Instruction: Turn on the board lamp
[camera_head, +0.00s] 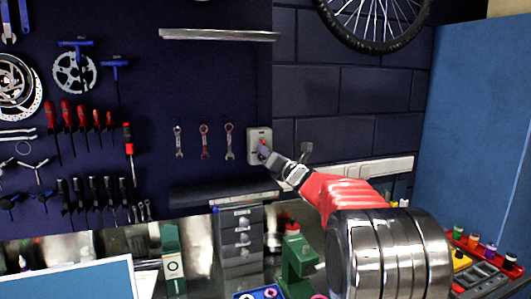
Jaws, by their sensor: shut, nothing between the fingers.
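A grey switch box (253,150) with a red part on its front is mounted on the dark tool board, to the right of the hanging wrenches. My gripper (262,151) is shut and empty, and its tip is at the front of the switch box. The tip overlaps the red part and partly hides it, so I cannot tell whether they touch or how the switch is set. A metal lamp-like bar (218,35) runs along the board above the wrenches. I cannot tell if it is lit.
Three wrenches (204,142) hang left of the switch box. A dark shelf (222,191) sticks out below it. A grey drawer unit (238,240) and a green tool (298,262) stand on the bench beneath. A bike wheel (374,20) hangs above right, and a blue cabinet (480,120) stands at the right.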

